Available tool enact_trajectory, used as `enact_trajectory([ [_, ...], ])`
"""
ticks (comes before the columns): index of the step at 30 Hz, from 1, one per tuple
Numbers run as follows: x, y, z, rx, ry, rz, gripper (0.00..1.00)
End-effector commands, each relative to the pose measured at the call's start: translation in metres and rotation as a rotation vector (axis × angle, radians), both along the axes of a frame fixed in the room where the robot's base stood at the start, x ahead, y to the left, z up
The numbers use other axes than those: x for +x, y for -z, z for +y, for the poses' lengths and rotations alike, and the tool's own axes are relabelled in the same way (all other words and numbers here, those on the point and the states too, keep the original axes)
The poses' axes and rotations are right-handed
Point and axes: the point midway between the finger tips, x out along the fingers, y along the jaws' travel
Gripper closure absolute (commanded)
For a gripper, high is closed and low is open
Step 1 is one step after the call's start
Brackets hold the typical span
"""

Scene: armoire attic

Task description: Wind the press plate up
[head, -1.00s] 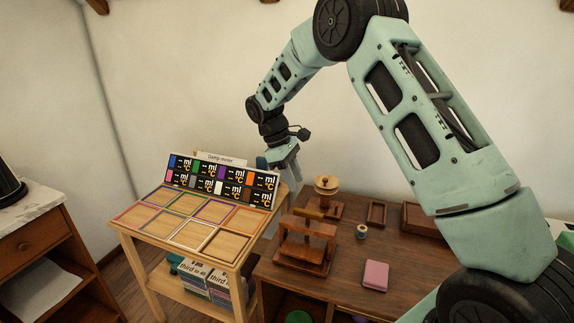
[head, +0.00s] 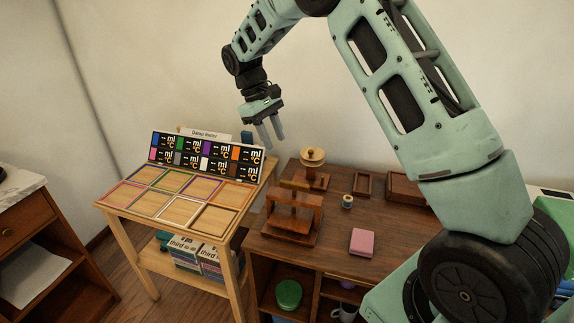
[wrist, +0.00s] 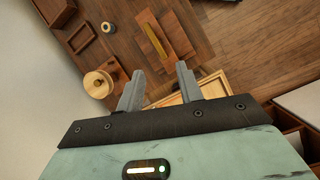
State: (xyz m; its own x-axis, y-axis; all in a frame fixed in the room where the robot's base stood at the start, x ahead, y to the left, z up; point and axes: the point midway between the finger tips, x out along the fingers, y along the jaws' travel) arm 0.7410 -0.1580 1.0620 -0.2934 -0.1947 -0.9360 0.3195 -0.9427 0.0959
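The wooden press (head: 292,218) stands on the dark brown cabinet top, near its left end. It has a reddish-brown frame on a base, with a lighter bar across its top. In the wrist view the press (wrist: 168,40) lies beyond my fingertips, with a yellowish bar along it. I cannot make out how high its plate sits. My gripper (head: 271,135) hangs in the air above and behind the press, left of the round wooden spool-like piece. The gripper's two fingers (wrist: 157,82) are apart with nothing between them, and they touch nothing.
A round wooden piece on a stand (head: 312,160) is behind the press. A small spool (head: 347,201), a pink block (head: 361,242) and wooden trays (head: 362,184) are to the right.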

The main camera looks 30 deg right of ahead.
Motion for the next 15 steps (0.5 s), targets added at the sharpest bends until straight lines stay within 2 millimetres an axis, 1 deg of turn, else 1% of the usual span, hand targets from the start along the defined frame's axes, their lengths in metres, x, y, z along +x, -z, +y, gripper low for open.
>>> enact_trajectory([
  [1, -0.004, -0.003, 0.000, -0.025, 0.125, -0.030, 0.64],
  [7, -0.018, -0.001, -0.003, -0.133, 0.757, -0.164, 0.64],
  [14, -0.031, -0.006, -0.013, -0.246, 1.529, -0.288, 0.64],
  [15, -0.032, -0.008, -0.015, -0.264, 1.666, -0.304, 0.64],
])
